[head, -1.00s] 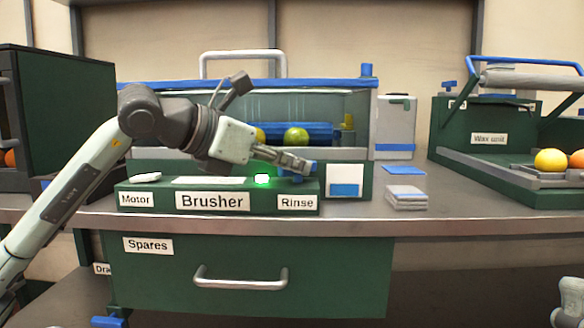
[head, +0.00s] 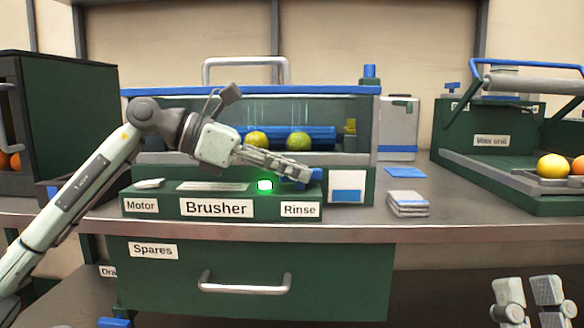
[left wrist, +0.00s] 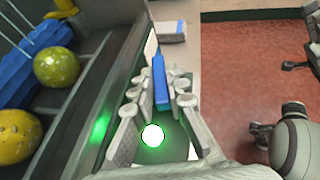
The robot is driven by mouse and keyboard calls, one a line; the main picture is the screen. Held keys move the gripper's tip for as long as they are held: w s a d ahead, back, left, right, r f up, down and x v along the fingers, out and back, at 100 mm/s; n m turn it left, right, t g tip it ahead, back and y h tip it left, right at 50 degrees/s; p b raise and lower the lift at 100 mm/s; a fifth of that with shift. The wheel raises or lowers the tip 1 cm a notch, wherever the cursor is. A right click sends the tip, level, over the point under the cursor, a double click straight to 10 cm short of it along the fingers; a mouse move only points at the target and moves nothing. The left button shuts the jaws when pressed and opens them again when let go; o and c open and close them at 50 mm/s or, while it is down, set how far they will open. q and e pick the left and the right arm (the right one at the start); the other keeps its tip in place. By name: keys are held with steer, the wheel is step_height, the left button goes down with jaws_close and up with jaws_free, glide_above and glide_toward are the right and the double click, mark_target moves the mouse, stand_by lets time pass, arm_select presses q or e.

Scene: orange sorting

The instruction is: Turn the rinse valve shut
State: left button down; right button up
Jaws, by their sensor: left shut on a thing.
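The blue rinse valve handle (head: 314,174) sits on top of the green Brusher panel, above the Rinse label (head: 300,209). My left gripper (head: 296,170) reaches it from the left and is shut on it, hiding part of it. In the left wrist view the blue handle (left wrist: 160,82) runs lengthwise between the two fingers. Thin pale vertical streaks show inside the brusher chamber above the fruit. My right gripper (head: 530,300) is at the bottom right, in front of the bench, its two fingers apart with nothing between them.
A lit green lamp (head: 265,185) is just left of the valve. Two fruits lie by the blue roller (head: 320,134) behind. The wax unit (head: 490,160) stands further right.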

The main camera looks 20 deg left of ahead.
arm_select(q)
steer(key=c, duration=1.5)
jaws_free()
steer(key=shift+c, duration=0.2)
steer(key=v, duration=1.2)
